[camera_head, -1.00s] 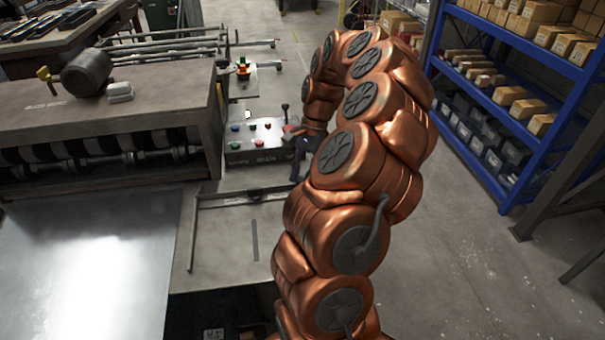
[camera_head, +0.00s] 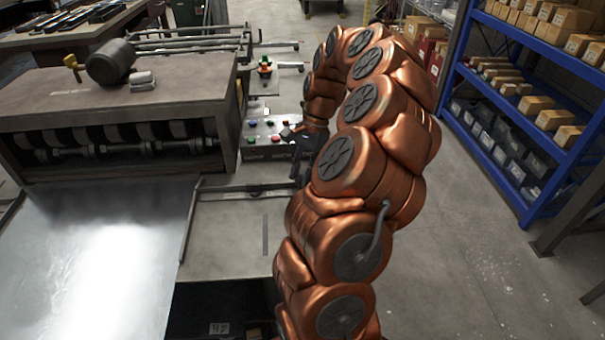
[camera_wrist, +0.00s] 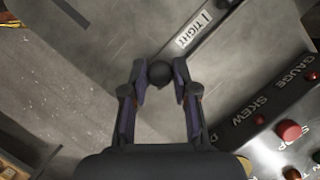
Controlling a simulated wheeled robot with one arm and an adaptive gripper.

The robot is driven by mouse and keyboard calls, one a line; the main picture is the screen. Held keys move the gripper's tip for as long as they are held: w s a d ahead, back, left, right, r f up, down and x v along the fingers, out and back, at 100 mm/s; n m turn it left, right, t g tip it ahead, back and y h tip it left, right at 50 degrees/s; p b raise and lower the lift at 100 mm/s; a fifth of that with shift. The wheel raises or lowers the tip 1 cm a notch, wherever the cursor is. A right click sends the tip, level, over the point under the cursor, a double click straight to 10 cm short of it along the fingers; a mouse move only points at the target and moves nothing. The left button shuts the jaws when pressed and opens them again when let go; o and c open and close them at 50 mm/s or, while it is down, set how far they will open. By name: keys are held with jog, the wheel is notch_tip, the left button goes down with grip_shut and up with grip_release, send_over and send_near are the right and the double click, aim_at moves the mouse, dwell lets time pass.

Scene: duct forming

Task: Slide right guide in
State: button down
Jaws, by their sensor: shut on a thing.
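The right guide (camera_head: 187,232) is a thin dark bar along the right edge of the bright metal sheet (camera_head: 60,240). It appears at or touching that edge; I cannot tell if any gap is left. A dark cross bar (camera_head: 245,190) runs from its far end towards my gripper (camera_head: 297,168). In the wrist view my gripper (camera_wrist: 159,80) is shut on a round black knob (camera_wrist: 159,72), one finger on each side. In the head view my arm partly hides the gripper.
The roller machine (camera_head: 110,130) stands behind the sheet. A control box (camera_head: 265,140) with coloured buttons is close to the gripper, and its panel (camera_wrist: 270,110) lies right of the fingers in the wrist view. The table top (camera_head: 230,235) right of the guide is bare. Blue shelves (camera_head: 530,120) stand at right.

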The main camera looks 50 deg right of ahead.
jog(key=c, duration=0.9)
grip_release()
jog(key=shift+w+a, duration=0.15)
jog(key=shift+r, duration=0.1)
jog(key=shift+v, duration=5.9)
